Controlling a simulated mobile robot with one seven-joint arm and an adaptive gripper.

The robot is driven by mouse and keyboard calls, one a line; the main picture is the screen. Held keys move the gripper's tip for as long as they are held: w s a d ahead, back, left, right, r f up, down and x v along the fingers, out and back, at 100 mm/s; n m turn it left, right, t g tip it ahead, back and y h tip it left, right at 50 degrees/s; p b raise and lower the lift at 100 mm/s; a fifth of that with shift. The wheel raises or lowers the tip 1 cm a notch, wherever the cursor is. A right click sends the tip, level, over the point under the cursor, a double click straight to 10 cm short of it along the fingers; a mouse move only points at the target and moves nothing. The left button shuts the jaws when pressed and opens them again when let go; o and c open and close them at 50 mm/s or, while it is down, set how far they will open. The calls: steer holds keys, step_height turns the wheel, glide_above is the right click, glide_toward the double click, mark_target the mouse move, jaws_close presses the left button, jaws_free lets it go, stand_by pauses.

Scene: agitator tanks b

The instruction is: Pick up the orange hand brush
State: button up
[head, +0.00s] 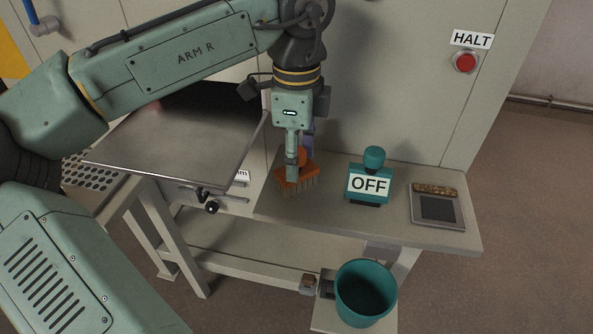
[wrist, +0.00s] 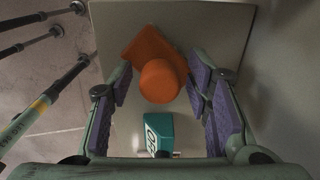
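The orange hand brush (head: 297,179) stands bristles down on the left part of the grey bench, its rounded handle pointing up. My gripper (head: 299,152) points straight down over it, with its fingers at the handle. In the wrist view the brush (wrist: 158,80) shows between the two purple finger pads. The fingers are open, one on each side of the handle, with narrow gaps showing. Whether either pad touches it is hard to tell. In the head view the near finger hides part of the handle.
A teal switch block marked OFF (head: 369,183) stands right of the brush. A framed dark pad with a brown strip (head: 437,206) lies farther right. A tilted metal lid (head: 190,135) is close on the left. A teal bucket (head: 365,292) sits below the bench front.

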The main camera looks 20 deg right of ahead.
jaws_close()
stand_by(0.3)
steer(key=shift+r, duration=0.1)
steer(key=shift+r, duration=0.5)
step_height(320, 180, up, 2)
steer(key=shift+r+b, duration=0.1)
steer(key=shift+b, duration=0.45)
steer(key=s+a+r+b, duration=0.1)
steer(key=s+a+b, duration=0.1)
steer(key=s+a, duration=0.9)
steer(key=shift+a+r, duration=0.3)
steer(key=shift+c, duration=2)
jaws_free()
steer(key=c, duration=0.5)
